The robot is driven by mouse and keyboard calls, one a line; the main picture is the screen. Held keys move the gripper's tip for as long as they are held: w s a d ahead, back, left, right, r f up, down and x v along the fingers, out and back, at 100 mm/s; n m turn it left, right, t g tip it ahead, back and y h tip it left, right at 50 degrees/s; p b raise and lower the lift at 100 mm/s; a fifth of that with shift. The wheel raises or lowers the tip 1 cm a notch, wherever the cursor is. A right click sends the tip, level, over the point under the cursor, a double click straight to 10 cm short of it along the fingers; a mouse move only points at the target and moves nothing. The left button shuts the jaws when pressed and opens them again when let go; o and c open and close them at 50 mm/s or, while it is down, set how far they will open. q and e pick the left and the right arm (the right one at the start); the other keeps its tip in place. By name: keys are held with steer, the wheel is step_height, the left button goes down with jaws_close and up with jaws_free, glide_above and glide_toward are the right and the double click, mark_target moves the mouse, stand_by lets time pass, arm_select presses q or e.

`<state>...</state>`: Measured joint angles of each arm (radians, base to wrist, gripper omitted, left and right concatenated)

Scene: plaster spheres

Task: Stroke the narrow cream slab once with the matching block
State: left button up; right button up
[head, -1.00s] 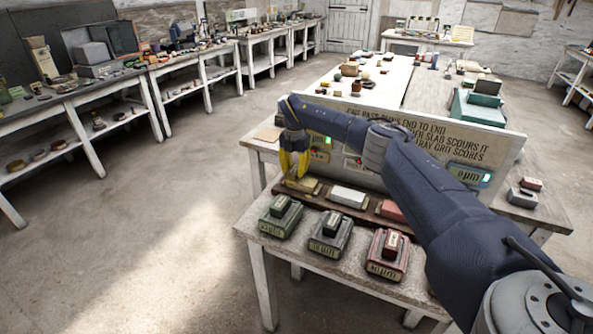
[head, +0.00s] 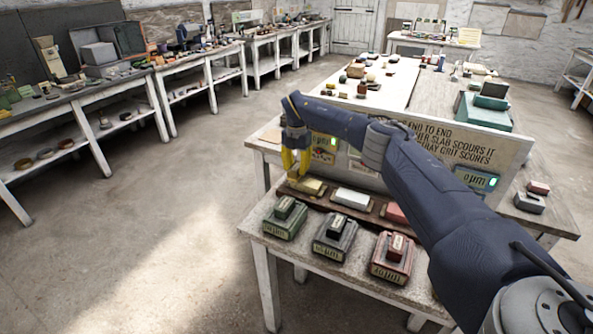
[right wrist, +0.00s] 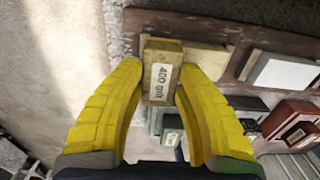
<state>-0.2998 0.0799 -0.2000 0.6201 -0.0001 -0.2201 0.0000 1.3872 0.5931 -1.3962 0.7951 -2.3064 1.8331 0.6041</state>
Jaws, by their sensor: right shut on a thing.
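My right gripper (head: 294,172) has yellow fingers and is shut on a tan block (right wrist: 162,70) with a "400 grit" label. The block is over or at the left end of the narrow yellowish cream slab (head: 309,187), which shows behind it in the right wrist view (right wrist: 205,58). I cannot tell whether block and slab touch. The slab lies leftmost on a dark brown board (head: 330,206), beside a white slab (head: 351,197) and a red slab (head: 396,213). The fingers hide part of the block in the head view. My left gripper is out of view.
Green (head: 284,222), grey (head: 334,241) and red (head: 392,262) holders with small blocks stand along the table's front. A lettered sign board (head: 450,150) with small displays rises behind the slabs. Open floor lies left of the table.

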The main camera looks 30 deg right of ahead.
steer(key=shift+r, duration=2.4)
